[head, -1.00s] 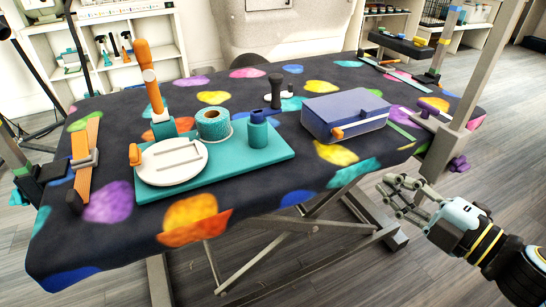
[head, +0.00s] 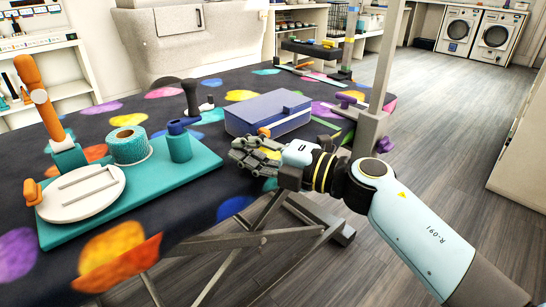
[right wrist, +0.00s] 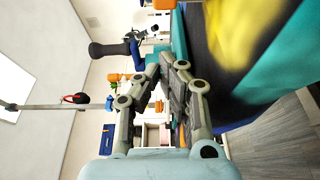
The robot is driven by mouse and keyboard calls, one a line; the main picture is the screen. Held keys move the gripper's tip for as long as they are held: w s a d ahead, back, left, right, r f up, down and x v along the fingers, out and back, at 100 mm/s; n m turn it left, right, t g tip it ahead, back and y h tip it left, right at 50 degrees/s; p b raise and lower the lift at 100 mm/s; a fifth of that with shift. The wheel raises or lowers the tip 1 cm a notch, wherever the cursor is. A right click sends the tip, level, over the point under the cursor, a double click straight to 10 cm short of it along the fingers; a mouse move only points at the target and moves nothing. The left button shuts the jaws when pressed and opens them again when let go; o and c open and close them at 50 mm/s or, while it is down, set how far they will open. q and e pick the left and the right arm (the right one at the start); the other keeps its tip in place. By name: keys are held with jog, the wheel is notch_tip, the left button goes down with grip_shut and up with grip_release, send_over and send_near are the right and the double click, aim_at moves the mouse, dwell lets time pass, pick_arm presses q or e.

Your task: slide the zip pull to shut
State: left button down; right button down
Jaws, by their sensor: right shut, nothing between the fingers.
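A blue-purple zip case (head: 268,112) lies shut-looking on the spotted table cover, near the table's right part. Its small orange zip pull (head: 264,131) shows at the case's near lower edge, just above my right gripper. My right gripper (head: 240,152) is at the near table edge, in front of the case and left of the pull. Its fingers are shut with nothing between them; they also show in the right wrist view (right wrist: 165,75). I cannot make out the zip pull in the right wrist view. My left gripper is out of view.
An upright post (head: 378,90) stands right of the case. Open floor lies to the right.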

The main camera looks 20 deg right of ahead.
jog(key=d, duration=0.1)
jog(key=w+d+b, duration=0.1)
jog(key=d, duration=0.1)
jog(key=shift+w+d+f, duration=0.1)
jog(key=shift+d+f, duration=0.05)
jog(key=shift+w+d, duration=0.1)
jog(key=shift+d, duration=0.1)
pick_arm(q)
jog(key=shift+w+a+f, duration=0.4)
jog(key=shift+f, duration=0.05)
pick_arm(e)
jog(key=d, duration=0.2)
jog(key=w+d, duration=0.2)
jog(key=d, duration=0.1)
jog(key=shift+d+b, duration=0.3)
jog(key=shift+d, duration=0.2)
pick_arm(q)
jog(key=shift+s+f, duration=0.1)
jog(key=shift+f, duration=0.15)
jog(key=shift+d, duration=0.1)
